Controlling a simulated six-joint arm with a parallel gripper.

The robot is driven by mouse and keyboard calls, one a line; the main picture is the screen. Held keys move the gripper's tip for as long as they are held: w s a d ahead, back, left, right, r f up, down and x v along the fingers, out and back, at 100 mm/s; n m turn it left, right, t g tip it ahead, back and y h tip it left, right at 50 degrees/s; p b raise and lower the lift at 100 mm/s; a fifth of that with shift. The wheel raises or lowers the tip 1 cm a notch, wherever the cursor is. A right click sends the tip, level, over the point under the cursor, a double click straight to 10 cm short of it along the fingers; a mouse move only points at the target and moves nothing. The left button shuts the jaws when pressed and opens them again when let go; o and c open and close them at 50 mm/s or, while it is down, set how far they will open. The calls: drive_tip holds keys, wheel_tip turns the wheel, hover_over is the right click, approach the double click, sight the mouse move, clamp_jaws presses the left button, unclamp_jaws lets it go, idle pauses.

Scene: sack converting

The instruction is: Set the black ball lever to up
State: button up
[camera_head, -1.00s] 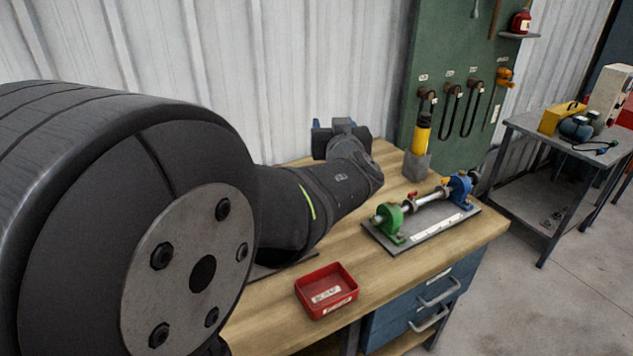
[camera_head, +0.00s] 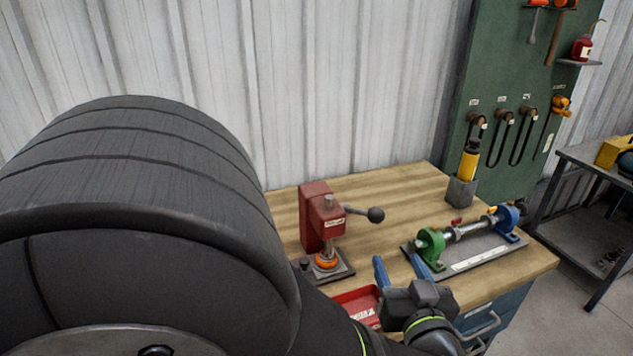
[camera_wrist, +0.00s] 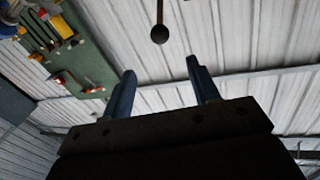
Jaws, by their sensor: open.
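The black ball lever (camera_head: 375,214) sticks out to the right from a red press (camera_head: 318,222) on the workbench. In the head view its rod is close to level, with the black ball at its free end. In the wrist view the ball (camera_wrist: 159,35) shows at the top, beyond and between the blue fingers. My gripper (camera_head: 400,268) is at the front of the bench, lower in the picture than the ball and apart from it. Its two blue fingers (camera_wrist: 162,82) are spread with nothing between them.
A red tray (camera_head: 358,298) lies partly hidden behind my arm. A shaft assembly with green and blue bearing blocks (camera_head: 430,243) stands right of my gripper. A yellow cylinder in a grey holder (camera_head: 461,192) stands at the back right. Bare bench top lies behind the lever.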

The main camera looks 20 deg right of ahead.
sight(373, 209)
drive_tip(key=x, duration=1.7)
clamp_jaws()
drive_tip(key=shift+w+r+n+g, duration=0.3)
drive_tip(key=shift+w+r+g, duration=0.7)
drive_tip(key=shift+r, duration=0.25)
drive_tip(key=w+r+g+y, duration=0.1)
drive_tip(key=w+r+g, duration=0.1)
drive_tip(key=w, duration=1.1)
drive_tip(key=shift+w+r, duration=0.2)
drive_tip(key=shift+r, duration=0.45)
drive_tip(key=shift+w+a+n, duration=0.1)
drive_tip(key=shift+w+n, duration=0.2)
drive_tip(key=shift+w, duration=0.2)
idle(1.1)
